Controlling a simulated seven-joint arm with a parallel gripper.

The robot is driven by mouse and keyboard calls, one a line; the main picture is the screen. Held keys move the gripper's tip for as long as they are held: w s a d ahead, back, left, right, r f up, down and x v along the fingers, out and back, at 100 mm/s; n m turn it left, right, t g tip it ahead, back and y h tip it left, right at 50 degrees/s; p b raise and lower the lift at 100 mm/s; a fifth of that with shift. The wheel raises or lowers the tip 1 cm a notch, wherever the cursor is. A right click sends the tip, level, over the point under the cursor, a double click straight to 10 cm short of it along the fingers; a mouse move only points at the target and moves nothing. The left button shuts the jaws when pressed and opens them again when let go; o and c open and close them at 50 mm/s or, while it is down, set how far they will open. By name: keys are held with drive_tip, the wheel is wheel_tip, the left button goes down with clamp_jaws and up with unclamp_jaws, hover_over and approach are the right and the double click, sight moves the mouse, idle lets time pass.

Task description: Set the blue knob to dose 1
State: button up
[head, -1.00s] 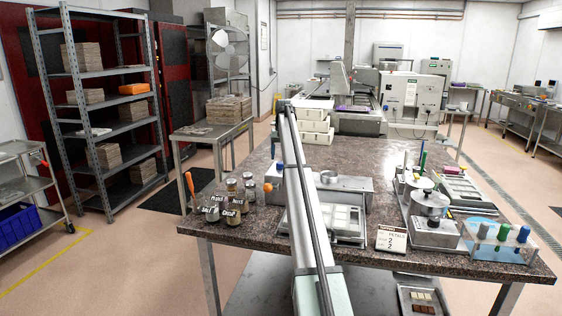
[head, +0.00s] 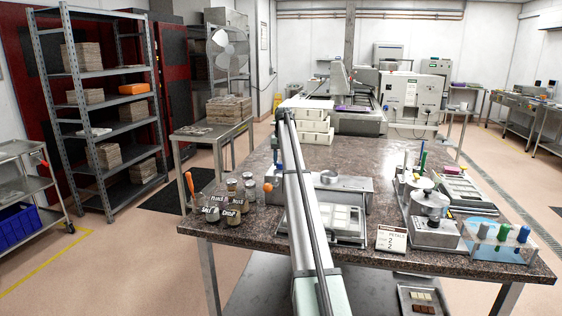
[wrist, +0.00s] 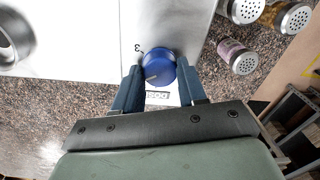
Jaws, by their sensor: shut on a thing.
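In the wrist view the blue knob (wrist: 160,63) sits between the two fingers of my gripper (wrist: 159,72), which is shut on its sides. The knob is on the pale metal face of the dosing unit (wrist: 90,40). A digit 3 shows beside the knob at its upper left. A label (wrist: 158,96) that seems to read DOSE, upside down, shows between the fingers. Other dose marks and the knob's setting cannot be read.
Spice jars (head: 235,205) stand left of my arm, and in the wrist view jars (wrist: 294,17) are close to the right. A white mould tray (head: 345,222) and a petals card (head: 391,240) lie to the right. A tube rack (head: 497,240) stands at the right edge.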

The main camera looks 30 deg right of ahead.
drive_tip(key=c, duration=0.4)
drive_tip(key=shift+n, duration=0.3)
drive_tip(key=n, duration=0.5)
drive_tip(key=shift+w+n, duration=0.1)
drive_tip(key=shift+n, duration=0.2)
drive_tip(key=n, duration=0.5)
drive_tip(key=shift+n+g, duration=0.3)
drive_tip(key=shift+a, duration=0.1)
drive_tip(key=o, duration=1.1)
drive_tip(key=shift+c, duration=0.2)
